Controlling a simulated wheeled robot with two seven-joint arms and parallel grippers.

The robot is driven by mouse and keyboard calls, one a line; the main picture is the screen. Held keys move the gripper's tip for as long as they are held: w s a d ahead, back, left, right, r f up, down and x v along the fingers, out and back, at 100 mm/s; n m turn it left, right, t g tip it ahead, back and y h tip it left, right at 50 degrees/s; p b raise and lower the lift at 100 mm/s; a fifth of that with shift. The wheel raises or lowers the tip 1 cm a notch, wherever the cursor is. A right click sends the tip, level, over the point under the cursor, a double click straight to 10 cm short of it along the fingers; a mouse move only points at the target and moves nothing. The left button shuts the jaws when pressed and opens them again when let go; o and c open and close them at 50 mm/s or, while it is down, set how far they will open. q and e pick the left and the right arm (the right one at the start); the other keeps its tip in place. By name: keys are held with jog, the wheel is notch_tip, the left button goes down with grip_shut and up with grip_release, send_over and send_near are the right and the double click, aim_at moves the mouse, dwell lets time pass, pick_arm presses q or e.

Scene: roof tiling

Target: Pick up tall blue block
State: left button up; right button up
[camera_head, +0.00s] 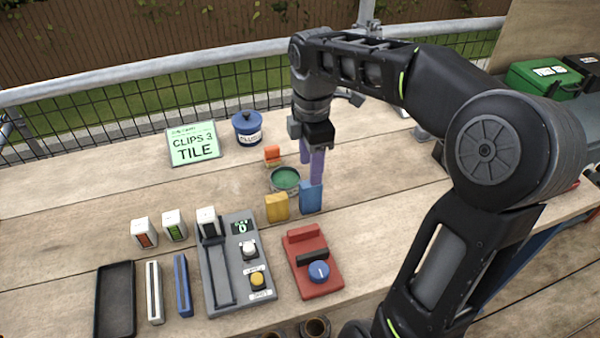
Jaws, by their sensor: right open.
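The tall blue block (311,199) stands upright on the wooden table, just right of a yellow block (277,208). My right gripper (311,164) points down with its two purple fingers apart and empty. In the picture its fingertips are just above and behind the blue block's top. I cannot tell how far they are from it in depth. My left gripper is out of view.
A red device with a blue knob (318,271) and a grey button panel (236,267) lie in front. A lidded blue pot (247,127) and a sign (194,145) stand behind.

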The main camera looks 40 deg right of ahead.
aim_at(310, 196)
jog(key=shift+w+d+r, duration=0.15)
jog(key=shift+w+r, duration=0.05)
jog(key=shift+s, duration=0.1)
jog(key=shift+f, duration=1.3)
notch_tip(310, 196, down, 5)
jog(key=shift+d+f, duration=0.15)
jog(key=shift+c, duration=0.2)
